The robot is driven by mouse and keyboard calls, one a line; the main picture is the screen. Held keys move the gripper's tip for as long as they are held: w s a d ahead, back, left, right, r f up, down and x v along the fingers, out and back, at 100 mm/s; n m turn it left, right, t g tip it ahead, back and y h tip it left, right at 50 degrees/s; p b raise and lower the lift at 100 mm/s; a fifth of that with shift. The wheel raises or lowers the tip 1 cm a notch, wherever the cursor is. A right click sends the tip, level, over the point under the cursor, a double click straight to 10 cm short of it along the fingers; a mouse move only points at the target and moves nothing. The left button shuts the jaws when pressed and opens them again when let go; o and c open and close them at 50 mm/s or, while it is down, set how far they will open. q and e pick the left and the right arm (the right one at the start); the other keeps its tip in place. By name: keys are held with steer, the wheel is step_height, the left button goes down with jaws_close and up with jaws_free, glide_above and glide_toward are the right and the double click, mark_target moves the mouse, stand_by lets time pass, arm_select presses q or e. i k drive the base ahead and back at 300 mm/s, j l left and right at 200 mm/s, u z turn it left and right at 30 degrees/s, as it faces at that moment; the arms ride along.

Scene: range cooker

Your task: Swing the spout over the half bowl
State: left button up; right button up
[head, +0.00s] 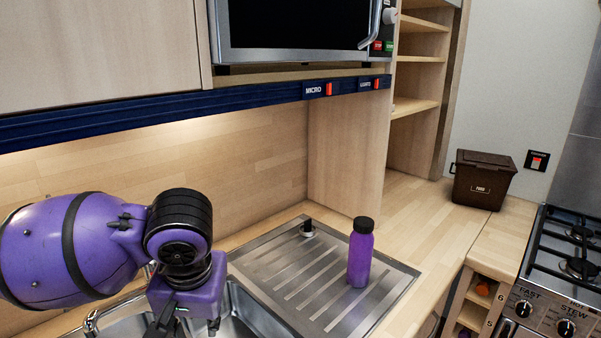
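A curved chrome piece (92,319), which looks like the end of the spout, shows at the lower left over the steel sink (240,312). The rest of the tap is mostly hidden behind my purple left arm. Bare steel of the sink shows on both sides of my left gripper (163,326); I cannot tell which part is the half bowl. The gripper points down over the sink, to the right of the chrome piece. Its dark fingers are cut off by the bottom edge, so their opening is unclear. My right gripper is out of view.
A purple bottle (360,255) with a black lid stands on the ribbed drainer (290,280). A small black-topped fitting (307,229) is at the drainer's back. A brown bin (483,180) and the cooker (565,265) are at the right. Wooden worktop (410,215) between them is clear.

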mark_target(89, 328)
steer(key=k+l+u, duration=0.1)
steer(key=l+u, duration=0.3)
steer(key=k+l+u, duration=0.15)
steer(key=u, duration=0.2)
steer(key=k+l+u, duration=0.25)
steer(key=k, duration=0.35)
